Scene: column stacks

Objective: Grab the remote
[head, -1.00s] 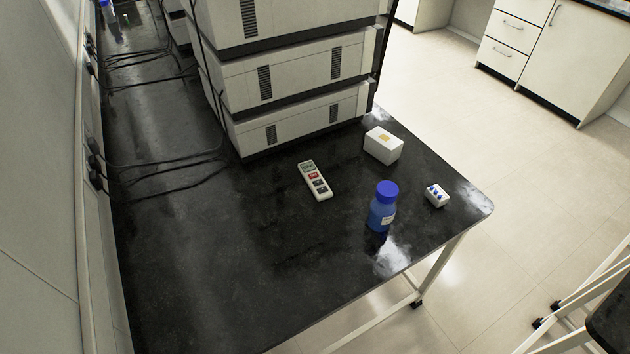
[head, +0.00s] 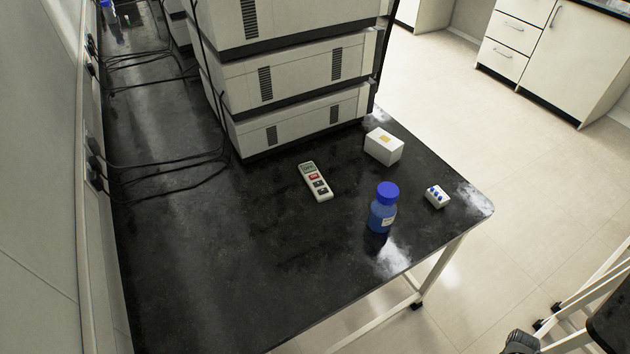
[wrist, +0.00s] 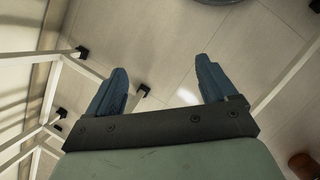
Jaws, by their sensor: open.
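The remote (head: 315,182) is a slim white handset with a small grey screen, a red button and dark buttons. It lies flat on the black table (head: 230,260), in front of the stacked instruments. My gripper (wrist: 157,88) shows in the wrist view with its two blue fingers wide apart and nothing between them. Below the fingers are floor tiles and white table legs, so it is away from the remote. The remote is not in the wrist view. In the head view only a small dark piece, probably of my arm, shows at the bottom right edge.
A blue-capped bottle (head: 383,208) stands right of the remote. Stacked white instruments (head: 300,85) rise behind. Cables (head: 160,170) lie at the left. The front left tabletop is clear.

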